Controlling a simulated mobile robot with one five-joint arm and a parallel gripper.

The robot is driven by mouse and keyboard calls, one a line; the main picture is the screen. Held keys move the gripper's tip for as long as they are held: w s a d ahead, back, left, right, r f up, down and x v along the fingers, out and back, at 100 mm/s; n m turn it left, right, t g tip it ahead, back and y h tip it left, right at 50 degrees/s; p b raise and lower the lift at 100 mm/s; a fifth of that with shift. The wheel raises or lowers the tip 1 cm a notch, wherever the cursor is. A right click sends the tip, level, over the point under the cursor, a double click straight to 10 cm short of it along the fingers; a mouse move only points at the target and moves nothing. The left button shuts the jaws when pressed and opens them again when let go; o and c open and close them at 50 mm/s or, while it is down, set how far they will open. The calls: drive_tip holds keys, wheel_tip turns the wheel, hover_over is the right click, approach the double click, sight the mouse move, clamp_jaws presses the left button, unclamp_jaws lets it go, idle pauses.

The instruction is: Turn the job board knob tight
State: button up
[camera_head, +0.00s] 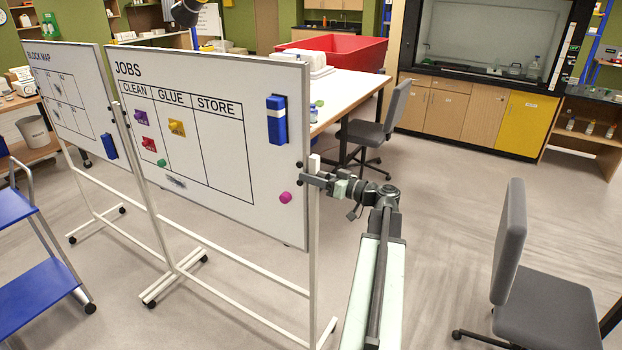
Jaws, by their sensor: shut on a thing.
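The job board (225,225) is a white panel headed JOBS, with columns CLEAN, GLUE and STORE, on a white wheeled stand. A small dark knob (299,164) shows at its right edge. My gripper (304,180) is at that same edge, just below this knob, reaching in from the right. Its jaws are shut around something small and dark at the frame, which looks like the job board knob. The jaws and what they hold are tiny here, so the knob's turn cannot be read. The board stands upright, leaning slightly in view.
The board carries several coloured tags, a blue eraser (276,120) and a pink magnet (285,198). The block map board (70,95) stands left, by a blue cart (35,255). Grey chairs (375,130) (540,290) stand behind and right. Open floor lies right of my arm.

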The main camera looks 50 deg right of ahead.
drive_tip(key=o, duration=1.4)
drive_tip(key=shift+c, duration=0.2)
drive_tip(key=v, duration=0.7)
drive_tip(key=shift+s, duration=0.4)
